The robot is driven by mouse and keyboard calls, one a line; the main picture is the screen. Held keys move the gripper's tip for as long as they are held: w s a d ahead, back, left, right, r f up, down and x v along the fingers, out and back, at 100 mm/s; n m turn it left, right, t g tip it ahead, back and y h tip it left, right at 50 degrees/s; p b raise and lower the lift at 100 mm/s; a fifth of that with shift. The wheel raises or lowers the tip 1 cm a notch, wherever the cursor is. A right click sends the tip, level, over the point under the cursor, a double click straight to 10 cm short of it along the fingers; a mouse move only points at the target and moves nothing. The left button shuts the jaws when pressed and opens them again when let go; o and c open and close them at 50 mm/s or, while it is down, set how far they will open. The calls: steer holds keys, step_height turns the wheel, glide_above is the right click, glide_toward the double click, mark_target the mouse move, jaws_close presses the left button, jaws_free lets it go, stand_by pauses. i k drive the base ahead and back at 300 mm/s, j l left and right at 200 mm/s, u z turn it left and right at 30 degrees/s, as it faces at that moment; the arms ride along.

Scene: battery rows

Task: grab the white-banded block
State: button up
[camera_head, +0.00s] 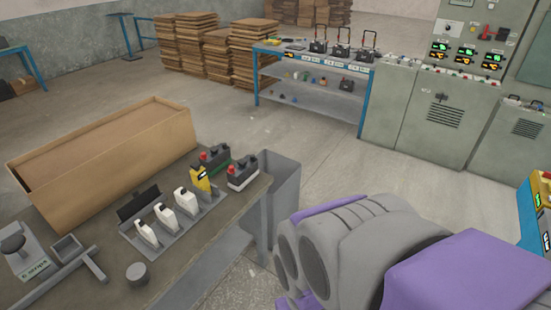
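The white-banded block (242,174) is dark with a pale white band and a red cap on top. It stands upright at the far right corner of the workbench (200,262). A similar dark block with a greenish band (214,158) and a red top stands just behind it to the left. A yellow tool (201,179) stands close to its left. My purple and grey arm fills the lower right, apart from the block. My gripper's fingers do not show.
Several white tools (165,216) stand in a grey rack left of the block. A long cardboard box (105,150) lies on the bench's back left. A grey bin (284,190) stands against the bench's right end. Open floor lies between bench and blue shelf (315,75).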

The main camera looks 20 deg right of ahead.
mark_target(239, 174)
steer(key=z, duration=0.15)
steer(key=i+j, duration=0.25)
steer(key=i, duration=0.2)
steer(key=i+j, duration=0.2)
steer(key=i, duration=0.2)
steer(key=i+z, duration=0.1)
steer(key=z, duration=0.3)
steer(key=j+z, duration=0.15)
steer(key=z, duration=0.2)
steer(key=i+j+z, duration=0.1)
steer(key=z, duration=0.3)
steer(key=i+j+z, duration=0.1)
steer(key=z, duration=0.3)
